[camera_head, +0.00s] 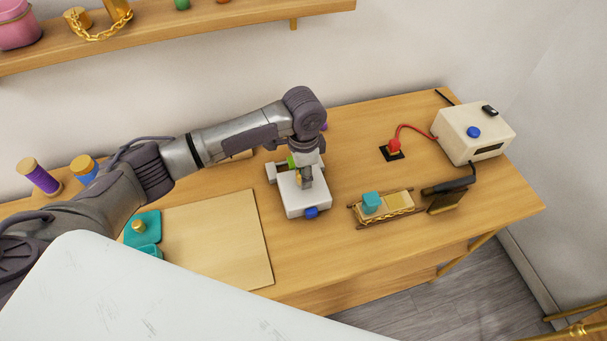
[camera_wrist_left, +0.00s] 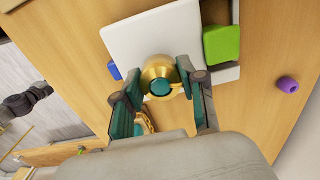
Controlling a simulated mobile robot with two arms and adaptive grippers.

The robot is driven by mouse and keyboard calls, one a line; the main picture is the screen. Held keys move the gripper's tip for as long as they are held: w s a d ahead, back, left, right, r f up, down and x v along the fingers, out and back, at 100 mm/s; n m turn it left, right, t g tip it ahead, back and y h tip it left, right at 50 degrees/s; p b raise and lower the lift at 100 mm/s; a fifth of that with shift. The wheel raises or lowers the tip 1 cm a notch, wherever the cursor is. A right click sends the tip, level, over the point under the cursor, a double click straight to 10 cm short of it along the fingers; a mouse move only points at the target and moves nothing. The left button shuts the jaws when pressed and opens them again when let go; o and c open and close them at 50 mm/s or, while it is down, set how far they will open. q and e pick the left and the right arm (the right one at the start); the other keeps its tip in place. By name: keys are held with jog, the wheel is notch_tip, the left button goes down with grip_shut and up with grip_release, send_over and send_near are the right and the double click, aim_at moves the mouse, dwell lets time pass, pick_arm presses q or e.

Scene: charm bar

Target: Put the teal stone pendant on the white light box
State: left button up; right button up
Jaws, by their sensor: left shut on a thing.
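The teal stone pendant, a gold ring-like piece with a teal centre, shows in the left wrist view (camera_wrist_left: 160,80). My left gripper (camera_wrist_left: 163,100) is shut on it. In the head view my left gripper (camera_head: 304,178) points down over the white light box (camera_head: 308,201), with the pendant mostly hidden. The light box also shows in the wrist view (camera_wrist_left: 150,36), behind the pendant. It has a blue knob (camera_head: 311,212) at its front. I cannot tell whether the pendant touches the box top. My right gripper is not in view.
A green block (camera_wrist_left: 222,45) sits beside the light box. To the right are a wooden tray (camera_head: 360,221) with a teal block, a red-topped item (camera_head: 393,147) and a white corded unit (camera_head: 473,130). A pale board (camera_head: 225,240) and teal container (camera_head: 150,220) lie left.

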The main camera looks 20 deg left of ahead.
pick_arm(q)
jog(key=shift+f, duration=1.05)
jog(key=shift+f, duration=0.1)
jog(key=o, duration=1.2)
jog(key=shift+c, duration=0.2)
jog(key=shift+r, duration=0.2)
notch_tip(320, 180, up, 11)
jog(key=b, duration=0.2)
jog(key=shift+r+b, duration=0.15)
jog(key=shift+b, duration=0.15)
jog(key=shift+r, duration=0.3)
